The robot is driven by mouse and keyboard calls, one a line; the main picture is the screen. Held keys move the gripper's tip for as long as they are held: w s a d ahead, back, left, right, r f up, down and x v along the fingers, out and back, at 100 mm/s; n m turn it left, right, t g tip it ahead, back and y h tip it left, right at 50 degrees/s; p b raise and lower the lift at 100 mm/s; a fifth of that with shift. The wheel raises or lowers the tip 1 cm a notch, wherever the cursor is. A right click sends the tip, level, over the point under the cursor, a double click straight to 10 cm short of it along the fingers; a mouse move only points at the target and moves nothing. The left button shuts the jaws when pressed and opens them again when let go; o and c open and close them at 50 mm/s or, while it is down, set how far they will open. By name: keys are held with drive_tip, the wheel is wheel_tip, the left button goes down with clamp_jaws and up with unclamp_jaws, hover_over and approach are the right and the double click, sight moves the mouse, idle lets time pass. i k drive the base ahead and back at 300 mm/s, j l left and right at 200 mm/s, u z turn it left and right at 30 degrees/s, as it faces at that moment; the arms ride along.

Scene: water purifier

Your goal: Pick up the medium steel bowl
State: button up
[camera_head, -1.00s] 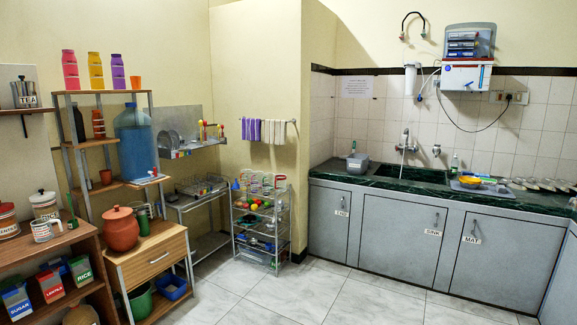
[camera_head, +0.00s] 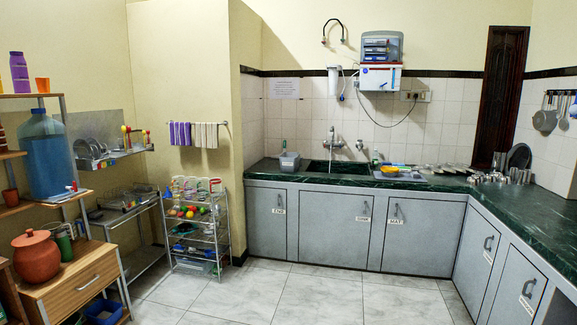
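Several steel pieces (camera_head: 517,175) stand on the green counter near its right corner, in the head view. More low steel pieces (camera_head: 440,168) line the back of the counter, right of the sink. They are too small to tell which one is the medium steel bowl. My gripper is not in view.
The dark green counter (camera_head: 540,222) runs along the back wall and turns forward at right, above grey cabinets (camera_head: 327,226). An orange bowl (camera_head: 390,171) sits by the sink. A wire rack (camera_head: 196,228) and wooden drawer unit (camera_head: 80,283) stand left. The tiled floor (camera_head: 300,297) is clear.

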sight(387, 171)
drive_tip(key=i+z, duration=0.25)
drive_tip(key=i, duration=3.4)
drive_tip(key=i+j+z, duration=0.1)
drive_tip(key=i+z, duration=0.15)
drive_tip(key=i, duration=0.3)
drive_tip(key=i+j+z, duration=0.2)
drive_tip(key=i, duration=0.3)
drive_tip(key=i+j+z, duration=0.25)
drive_tip(key=i, duration=0.3)
drive_tip(key=i+j+z, duration=0.25)
drive_tip(key=i+j, duration=0.1)
drive_tip(key=i, duration=0.1)
